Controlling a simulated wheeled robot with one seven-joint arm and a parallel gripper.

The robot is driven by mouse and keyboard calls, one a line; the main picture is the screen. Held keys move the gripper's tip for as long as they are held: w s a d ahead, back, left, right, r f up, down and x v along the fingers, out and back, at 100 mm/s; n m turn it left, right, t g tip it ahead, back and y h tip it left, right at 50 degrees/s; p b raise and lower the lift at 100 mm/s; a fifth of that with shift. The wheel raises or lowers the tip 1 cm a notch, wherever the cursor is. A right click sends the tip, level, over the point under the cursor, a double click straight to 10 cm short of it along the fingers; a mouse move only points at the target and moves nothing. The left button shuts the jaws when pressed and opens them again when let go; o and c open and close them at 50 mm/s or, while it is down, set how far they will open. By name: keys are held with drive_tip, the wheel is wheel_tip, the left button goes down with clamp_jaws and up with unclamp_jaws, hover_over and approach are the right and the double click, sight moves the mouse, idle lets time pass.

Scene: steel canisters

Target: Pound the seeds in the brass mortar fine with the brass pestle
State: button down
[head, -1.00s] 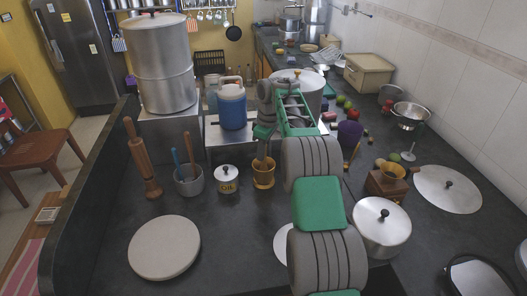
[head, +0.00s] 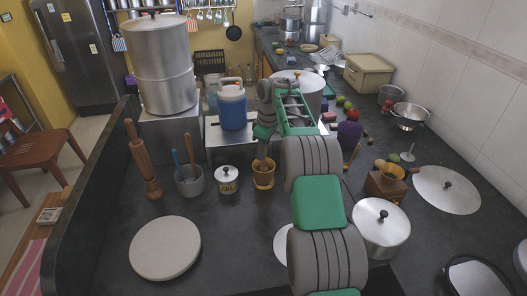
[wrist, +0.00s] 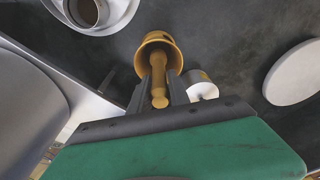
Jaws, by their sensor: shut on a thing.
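The brass mortar (head: 263,178) stands on the dark counter, just right of the small lidded white pot. In the wrist view the mortar (wrist: 160,42) shows its open mouth towards me. My gripper (head: 264,150) is above the mortar, pointing down. It also shows in the wrist view (wrist: 160,85), its two dark fingers shut on the brass pestle (wrist: 159,88). The pestle's lower end reaches into the mortar mouth, and its rounded top points towards the wrist camera. Whether it touches the mortar's bottom is hidden. I cannot make out the seeds.
The white pot (head: 227,180) and a grey pot with utensils (head: 189,181) stand left of the mortar. A blue jug (head: 232,107) is behind on a steel stand. A wooden grinder (head: 386,183) and lidded pot (head: 381,232) are at right. A pale round board (head: 165,247) lies front left.

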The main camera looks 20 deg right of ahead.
drive_tip(key=shift+f+b, duration=1.1)
drive_tip(key=shift+f, duration=0.2)
wheel_tip(320, 180, up, 12)
drive_tip(key=p, duration=1.1)
drive_tip(key=shift+p, duration=0.35)
drive_tip(key=shift+f, duration=0.15)
